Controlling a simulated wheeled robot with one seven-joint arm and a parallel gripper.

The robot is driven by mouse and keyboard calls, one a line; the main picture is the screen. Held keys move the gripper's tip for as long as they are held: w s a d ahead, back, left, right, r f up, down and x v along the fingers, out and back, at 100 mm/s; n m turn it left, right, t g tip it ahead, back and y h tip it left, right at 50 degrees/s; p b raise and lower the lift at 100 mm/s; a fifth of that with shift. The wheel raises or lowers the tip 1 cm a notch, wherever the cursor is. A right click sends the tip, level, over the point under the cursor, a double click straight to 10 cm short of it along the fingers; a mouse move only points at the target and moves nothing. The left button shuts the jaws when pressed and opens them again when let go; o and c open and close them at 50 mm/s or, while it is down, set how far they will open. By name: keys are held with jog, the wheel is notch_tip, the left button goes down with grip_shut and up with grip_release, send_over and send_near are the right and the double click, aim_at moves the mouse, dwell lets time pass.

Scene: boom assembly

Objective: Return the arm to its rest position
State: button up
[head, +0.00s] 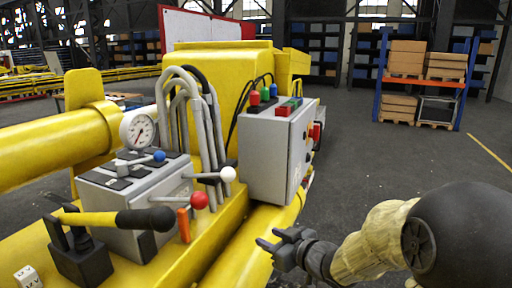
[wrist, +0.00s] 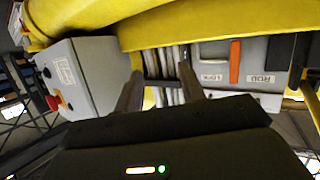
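My gripper (head: 274,241) is at the lower middle of the head view, in front of the yellow machine (head: 218,262) and below the grey button box (head: 272,150). My arm reaches in from the lower right. In the wrist view my gripper (wrist: 160,72) has its two fingers apart with nothing held between them. Grey hoses (wrist: 170,60) show behind the gap between the fingers. The gripper seems clear of the machine, but the exact distance is hard to tell.
A lever box (head: 130,205) with blue, white and red knobs stands on the machine, with a black-handled lever (head: 145,219) in front. A gauge (head: 138,130) sits behind it. An orange-and-blue rack (head: 425,80) with crates stands back right. The floor between is open.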

jog(key=s+d+f+m+g+h, duration=0.5)
jog(key=s+d+f+m+h, duration=0.2)
jog(key=s+d+f+h, duration=0.3)
jog(key=s+d+f+m+g+y, duration=0.1)
jog(key=s+f+g, duration=0.1)
jog(key=s, duration=0.6)
jog(key=shift+d+m+g, duration=0.15)
jog(key=shift+m+g, duration=0.15)
jog(key=shift+g, duration=0.6)
